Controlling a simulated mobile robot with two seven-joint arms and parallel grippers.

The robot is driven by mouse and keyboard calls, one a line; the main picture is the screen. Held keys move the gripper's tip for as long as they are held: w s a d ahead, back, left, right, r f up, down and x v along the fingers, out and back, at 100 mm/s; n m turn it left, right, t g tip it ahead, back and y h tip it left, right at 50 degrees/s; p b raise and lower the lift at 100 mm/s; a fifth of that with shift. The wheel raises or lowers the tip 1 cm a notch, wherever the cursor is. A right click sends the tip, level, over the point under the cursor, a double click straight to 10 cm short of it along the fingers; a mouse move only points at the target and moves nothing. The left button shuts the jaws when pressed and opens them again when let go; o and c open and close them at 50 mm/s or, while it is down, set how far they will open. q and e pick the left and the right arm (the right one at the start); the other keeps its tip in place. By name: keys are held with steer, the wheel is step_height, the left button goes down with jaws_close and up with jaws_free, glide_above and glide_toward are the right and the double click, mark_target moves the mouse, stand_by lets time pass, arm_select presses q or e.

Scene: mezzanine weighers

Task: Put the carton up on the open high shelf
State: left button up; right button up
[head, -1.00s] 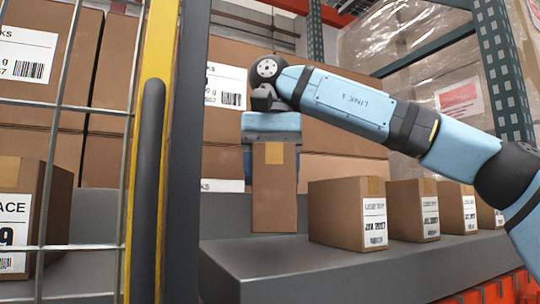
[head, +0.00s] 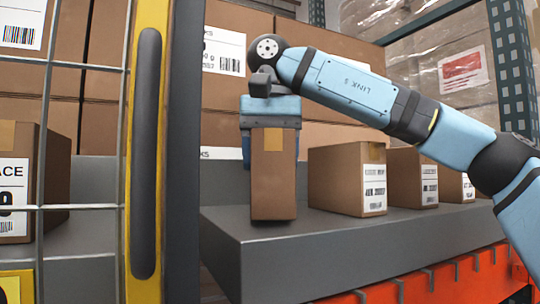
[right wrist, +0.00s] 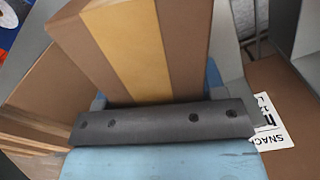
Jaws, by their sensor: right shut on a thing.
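The carton (head: 273,180) is a tall, narrow brown box with a strip of tan tape at its top. It stands upright at the left end of the grey shelf (head: 330,239) in the head view; I cannot tell whether its base touches the surface. My right gripper (head: 270,122) is shut on the carton's upper part from above and behind. In the right wrist view the carton (right wrist: 190,45) sticks out past the dark gripper edge (right wrist: 165,122), its tape facing the camera. The far finger is mostly hidden. My left gripper is not in view.
Several labelled cartons (head: 337,180) stand in a row right of the held one. A yellow post (head: 147,60) and wire mesh (head: 62,208) stand at left, with a carton (head: 55,165) behind the mesh. Large boxes (head: 340,60) are stacked behind. The shelf front is bare.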

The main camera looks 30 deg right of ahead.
steer(key=shift+f, duration=0.45)
steer(key=o, duration=1.3)
steer(key=shift+o, duration=0.2)
step_height(320, 180, up, 14)
steer(key=shift+s, duration=0.1)
steer(key=shift+f, duration=0.1)
